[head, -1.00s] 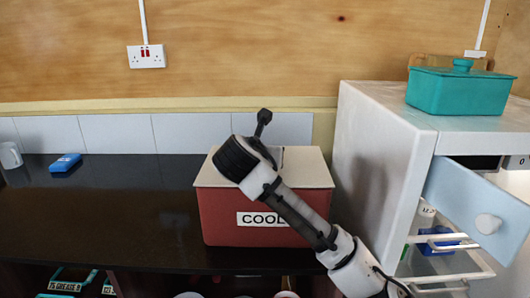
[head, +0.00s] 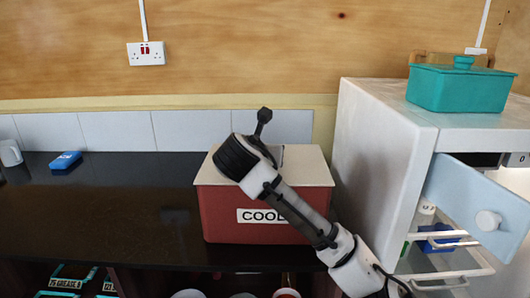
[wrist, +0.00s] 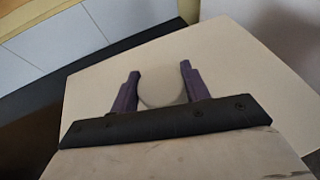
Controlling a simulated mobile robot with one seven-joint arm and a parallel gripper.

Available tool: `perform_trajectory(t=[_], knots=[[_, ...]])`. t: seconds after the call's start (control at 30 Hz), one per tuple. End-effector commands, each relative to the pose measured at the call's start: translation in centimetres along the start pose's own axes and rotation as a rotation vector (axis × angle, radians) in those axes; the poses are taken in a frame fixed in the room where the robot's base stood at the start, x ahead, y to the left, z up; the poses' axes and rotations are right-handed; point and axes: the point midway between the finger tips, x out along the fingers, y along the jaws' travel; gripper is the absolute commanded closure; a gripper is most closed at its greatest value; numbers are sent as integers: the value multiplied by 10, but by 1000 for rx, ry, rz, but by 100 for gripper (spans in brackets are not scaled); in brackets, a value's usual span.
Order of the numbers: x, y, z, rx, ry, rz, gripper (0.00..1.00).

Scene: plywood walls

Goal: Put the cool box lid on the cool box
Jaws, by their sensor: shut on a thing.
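The cool box (head: 225,212) is a dark red box with a white "COOL" label, standing on the dark counter beside the white fridge. The pale beige cool box lid (head: 312,172) lies flat over the top of the box, its edges lining up with the box in the head view. In the wrist view the lid (wrist: 225,60) fills much of the picture. My gripper (wrist: 160,82) has its two purple fingers on either side of a round pale knob (wrist: 162,86) on the lid and is shut on it. In the head view my arm hides the fingers and the knob.
The white fridge (head: 385,150) stands close on the right, with its small pale blue door (head: 475,205) open. A teal lidded pot (head: 460,88) sits on top. A blue item (head: 66,160) lies on the counter's left. The counter's middle left is clear.

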Motion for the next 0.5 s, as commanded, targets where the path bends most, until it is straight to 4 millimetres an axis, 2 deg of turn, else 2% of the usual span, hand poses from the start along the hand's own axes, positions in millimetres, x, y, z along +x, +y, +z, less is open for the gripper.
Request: perform_trajectory(t=[0.07,0.1,0.27,0.5], knots=[[0,0,0,0,-2,0,86],[0,0,0,0,-2,0,50],[0,0,0,0,-1,0,29],[1,0,-1,-1,1,0,29]])
